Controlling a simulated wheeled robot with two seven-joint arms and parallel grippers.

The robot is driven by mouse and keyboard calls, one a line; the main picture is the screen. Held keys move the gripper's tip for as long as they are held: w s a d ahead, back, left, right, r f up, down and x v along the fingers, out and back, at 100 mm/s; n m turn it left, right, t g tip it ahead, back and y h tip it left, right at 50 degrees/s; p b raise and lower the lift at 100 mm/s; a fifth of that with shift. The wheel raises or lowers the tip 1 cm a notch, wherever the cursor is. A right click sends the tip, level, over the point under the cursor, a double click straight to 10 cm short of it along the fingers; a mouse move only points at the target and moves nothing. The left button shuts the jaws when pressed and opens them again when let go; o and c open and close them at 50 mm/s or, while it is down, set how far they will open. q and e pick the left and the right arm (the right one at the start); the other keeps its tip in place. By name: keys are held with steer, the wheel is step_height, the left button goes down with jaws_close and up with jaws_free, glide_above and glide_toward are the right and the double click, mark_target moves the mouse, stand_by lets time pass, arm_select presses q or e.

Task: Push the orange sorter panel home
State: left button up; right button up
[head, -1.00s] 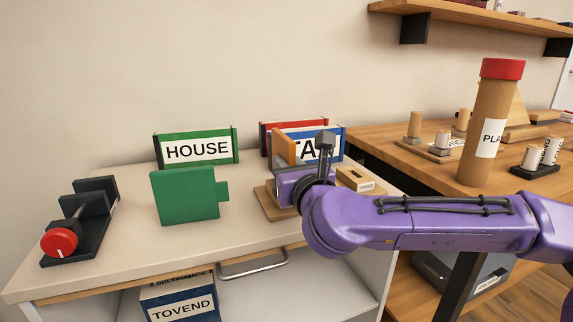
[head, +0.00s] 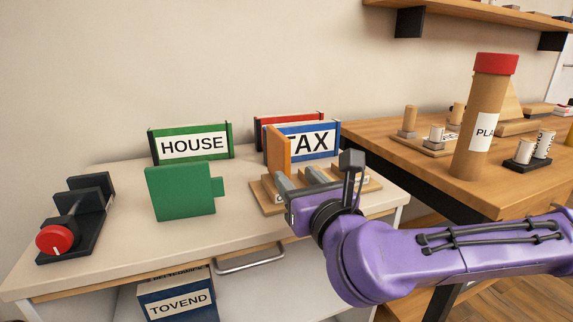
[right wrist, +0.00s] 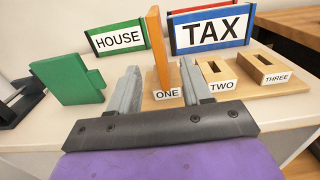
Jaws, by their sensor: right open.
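The orange panel (head: 277,150) stands on edge at the left end of the wooden sorter base (head: 262,200). In the right wrist view the orange panel (right wrist: 156,45) leans slightly and stands behind the label ONE. The base (right wrist: 215,95) also has open slotted blocks labelled TWO and THREE. My right gripper (head: 300,178) is open and empty, in front of the base and apart from the panel. Its fingers (right wrist: 160,75) point toward the panel's foot. My left gripper is out of view.
A green panel (head: 180,192) with a side tab stands left of the base. Behind stand signs HOUSE (head: 192,145) and TAX (head: 318,142). A black stand with a red knob (head: 58,240) is at far left. The white tabletop's (head: 120,245) front strip is clear.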

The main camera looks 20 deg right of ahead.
steer(key=shift+s+f+b, duration=0.1)
steer(key=shift+s+b, duration=0.65)
steer(key=shift+s, duration=0.45)
